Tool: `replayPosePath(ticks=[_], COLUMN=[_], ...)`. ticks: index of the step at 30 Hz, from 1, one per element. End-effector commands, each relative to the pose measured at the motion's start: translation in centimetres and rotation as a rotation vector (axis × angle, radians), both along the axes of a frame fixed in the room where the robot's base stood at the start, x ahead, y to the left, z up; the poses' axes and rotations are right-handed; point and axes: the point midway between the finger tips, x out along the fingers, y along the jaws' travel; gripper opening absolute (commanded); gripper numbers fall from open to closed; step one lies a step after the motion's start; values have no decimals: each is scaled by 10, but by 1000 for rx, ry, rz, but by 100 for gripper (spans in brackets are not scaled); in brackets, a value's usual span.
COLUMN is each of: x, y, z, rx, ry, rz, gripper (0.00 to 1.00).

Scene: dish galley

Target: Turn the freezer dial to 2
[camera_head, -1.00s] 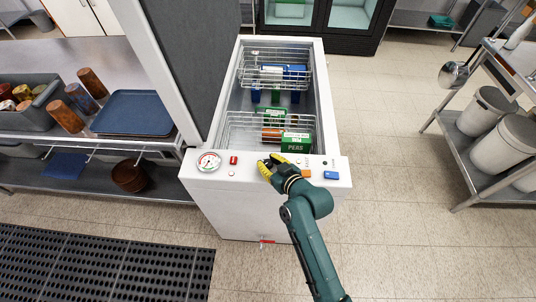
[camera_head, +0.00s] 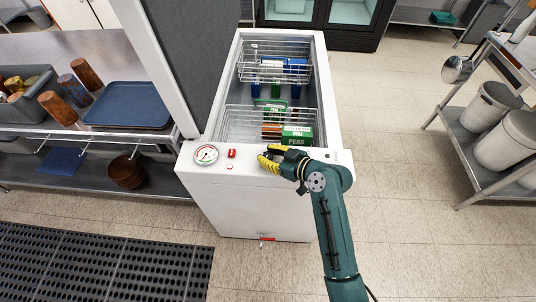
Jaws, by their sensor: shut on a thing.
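The open white chest freezer (camera_head: 200,185) stands in the middle of the head view, with its control panel along the near top edge. My gripper (camera_head: 267,157) is low over the middle of this panel, its yellow fingers pointing left. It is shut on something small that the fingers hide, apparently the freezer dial. The dial's marks and setting cannot be read. A round white gauge (camera_head: 206,154) with a needle sits at the panel's left end, apart from the gripper. A red switch (camera_head: 232,153) and a small red light (camera_head: 230,166) lie between them.
Wire baskets (camera_head: 270,119) with boxes, including a green peas box (camera_head: 297,136), fill the freezer just behind the gripper. The raised grey lid (camera_head: 185,60) stands at left. A counter with a blue tray (camera_head: 128,104) is further left. Open floor lies right.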

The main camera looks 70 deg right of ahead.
Motion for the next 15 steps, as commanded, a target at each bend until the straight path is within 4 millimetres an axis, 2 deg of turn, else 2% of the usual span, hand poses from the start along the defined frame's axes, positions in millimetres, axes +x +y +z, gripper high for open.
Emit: replayPosePath(ticks=[2, 3, 7, 15], x=[-1, -1, -1, -1], y=[1, 1, 1, 1], z=[-5, -5, -4, -2], rx=[8, 8, 6, 4], ry=[7, 7, 6, 3], rz=[0, 0, -1, -1], gripper=[0, 37, 62, 62])
